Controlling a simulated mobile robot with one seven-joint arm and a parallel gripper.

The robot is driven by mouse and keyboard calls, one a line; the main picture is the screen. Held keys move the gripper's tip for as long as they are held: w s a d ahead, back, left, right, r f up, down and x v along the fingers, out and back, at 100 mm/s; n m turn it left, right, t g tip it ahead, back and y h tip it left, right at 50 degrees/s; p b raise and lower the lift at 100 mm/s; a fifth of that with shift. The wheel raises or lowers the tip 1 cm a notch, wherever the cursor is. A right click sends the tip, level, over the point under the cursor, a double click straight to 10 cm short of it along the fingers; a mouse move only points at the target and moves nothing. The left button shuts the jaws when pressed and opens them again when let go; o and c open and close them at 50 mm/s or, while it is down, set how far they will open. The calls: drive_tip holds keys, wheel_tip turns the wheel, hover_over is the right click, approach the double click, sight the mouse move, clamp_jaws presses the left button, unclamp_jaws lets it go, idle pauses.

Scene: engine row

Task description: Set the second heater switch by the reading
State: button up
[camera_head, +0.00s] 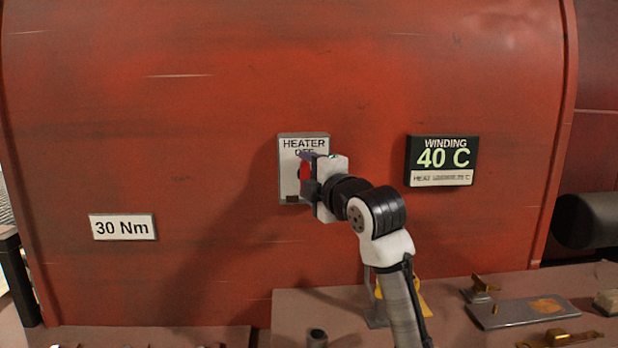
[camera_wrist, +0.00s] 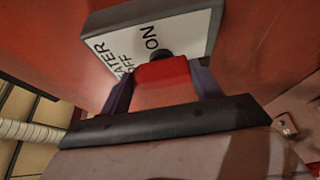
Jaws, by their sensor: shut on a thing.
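The heater switch plate (camera_head: 290,190) is pale, lettered HEATER with OFF below it, and sits on the red engine housing. In the wrist view the plate (camera_wrist: 190,25) shows HEATER, OFF and ON. Its red handle (camera_head: 304,171) is between the fingers of my gripper (camera_head: 308,170). The wrist view shows the red handle (camera_wrist: 163,74) held by both fingers of my gripper (camera_wrist: 162,84). My gripper hides part of the plate, and I cannot tell the handle's exact setting. The dark winding display (camera_head: 442,158) reads 40 C; the small HEAT label under it is too blurred to read.
A 30 Nm label (camera_head: 122,227) is on the housing at left. A ledge (camera_head: 290,305) runs below, with a grey plate (camera_head: 525,313), brass-coloured parts and a yellow piece (camera_head: 418,300) at right.

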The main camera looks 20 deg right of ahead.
drive_tip(key=o, duration=1)
drive_tip(key=s+d+b, duration=0.1)
drive_tip(key=s+b, duration=0.1)
drive_tip(key=s, duration=1.1)
drive_tip(key=shift+s+d, duration=0.25)
drive_tip(key=shift+s, duration=0.1)
